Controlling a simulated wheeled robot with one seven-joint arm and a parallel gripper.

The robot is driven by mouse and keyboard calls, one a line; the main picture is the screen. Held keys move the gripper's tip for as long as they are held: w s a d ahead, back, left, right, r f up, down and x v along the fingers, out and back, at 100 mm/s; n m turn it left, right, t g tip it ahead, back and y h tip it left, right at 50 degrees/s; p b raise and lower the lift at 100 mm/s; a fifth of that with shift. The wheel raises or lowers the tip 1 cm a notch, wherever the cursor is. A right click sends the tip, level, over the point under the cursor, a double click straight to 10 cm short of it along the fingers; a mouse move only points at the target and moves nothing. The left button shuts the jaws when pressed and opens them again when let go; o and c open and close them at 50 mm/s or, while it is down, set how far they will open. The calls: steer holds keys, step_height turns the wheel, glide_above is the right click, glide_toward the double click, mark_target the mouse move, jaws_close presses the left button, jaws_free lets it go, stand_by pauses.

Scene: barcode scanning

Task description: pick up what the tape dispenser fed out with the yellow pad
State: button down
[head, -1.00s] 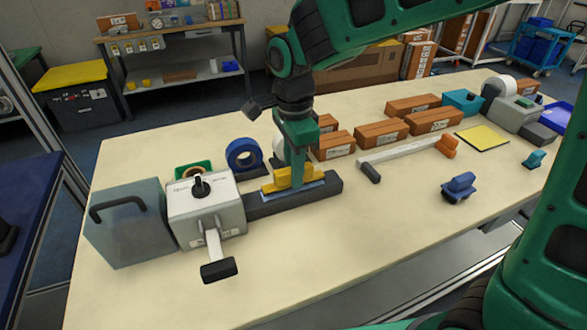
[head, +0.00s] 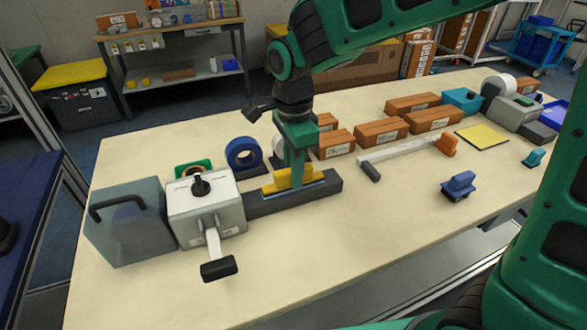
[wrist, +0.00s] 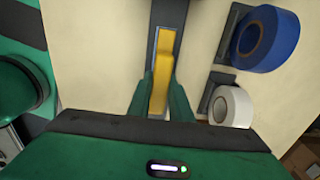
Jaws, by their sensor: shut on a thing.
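My gripper (head: 298,178) is shut on the yellow pad (head: 280,181), low over the dark feed bar beside the tape dispenser (head: 203,210). The pad also shows between my fingers in the wrist view (wrist: 161,75). A thin blue strip (head: 268,192) shows along the pad's underside, over the dark bar (head: 328,184). I cannot tell whether the strip is stuck to the pad or rests on the bar. The dispenser is a light grey box with a black knob on top and a black-ended lever at the front.
A blue tape roll (head: 243,153) and a white roll (wrist: 232,107) stand close behind the bar. A grey block with a handle (head: 128,221) is left of the dispenser. Brown boxes (head: 380,132) are behind right. The front table is mostly clear.

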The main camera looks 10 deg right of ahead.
steer(key=shift+f, duration=0.25)
stand_by(1.1)
steer(key=shift+r, duration=3.55)
